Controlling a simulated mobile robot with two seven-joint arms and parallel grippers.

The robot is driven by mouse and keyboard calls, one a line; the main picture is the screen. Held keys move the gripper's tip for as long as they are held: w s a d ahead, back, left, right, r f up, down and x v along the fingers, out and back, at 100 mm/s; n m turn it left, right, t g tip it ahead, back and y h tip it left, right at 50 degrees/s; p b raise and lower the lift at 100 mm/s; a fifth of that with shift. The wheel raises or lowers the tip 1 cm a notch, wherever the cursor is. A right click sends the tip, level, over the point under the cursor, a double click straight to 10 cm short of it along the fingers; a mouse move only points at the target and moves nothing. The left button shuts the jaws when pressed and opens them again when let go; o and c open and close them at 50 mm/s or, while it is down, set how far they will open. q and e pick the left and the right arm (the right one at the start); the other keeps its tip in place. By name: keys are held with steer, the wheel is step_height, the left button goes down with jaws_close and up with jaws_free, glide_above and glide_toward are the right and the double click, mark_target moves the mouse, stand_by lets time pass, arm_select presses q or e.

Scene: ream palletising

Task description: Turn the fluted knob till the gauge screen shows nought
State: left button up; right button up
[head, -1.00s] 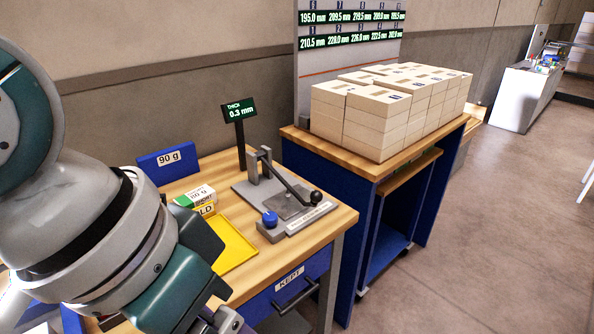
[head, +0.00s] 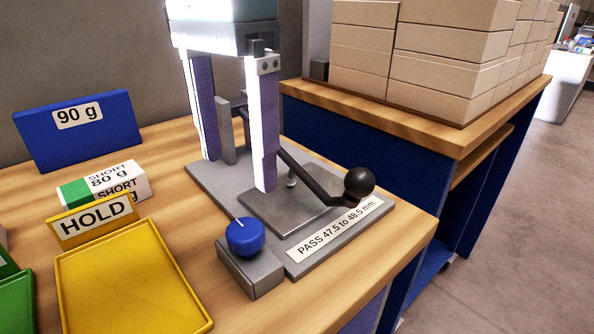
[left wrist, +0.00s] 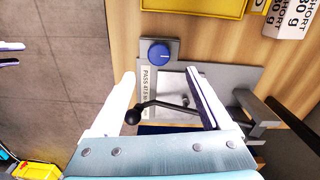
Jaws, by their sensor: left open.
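The blue fluted knob (head: 245,237) sits on a grey block at the front corner of the thickness gauge (head: 218,182). A pale pointer line shows on its top. It also shows in the left wrist view (left wrist: 159,53), just beyond my fingertips. My left gripper (head: 237,174) is open and empty, its fingers pointing down above the gauge plate, behind the knob and apart from it. It also shows in the left wrist view (left wrist: 161,76). The gauge screen is not visible now, so its reading cannot be told. At the left wrist view's left edge are what look like my right gripper's fingertips (left wrist: 12,53).
The gauge's black ball lever (head: 359,185) stands close to my left fingers. A yellow HOLD tray (head: 190,300), a short 80 g ream (head: 105,183) and a blue 90 g holder (head: 35,143) lie left. Stacked reams (head: 450,70) stand on the bench behind right.

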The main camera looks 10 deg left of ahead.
mark_target(245, 228)
arm_select(q)
step_height(245, 228, down, 8)
steer(key=shift+s+f+b, duration=0.15)
steer(key=shift+f+b, duration=0.05)
steer(key=shift+b, duration=0.25)
steer(key=shift+c, duration=0.2)
jaws_close()
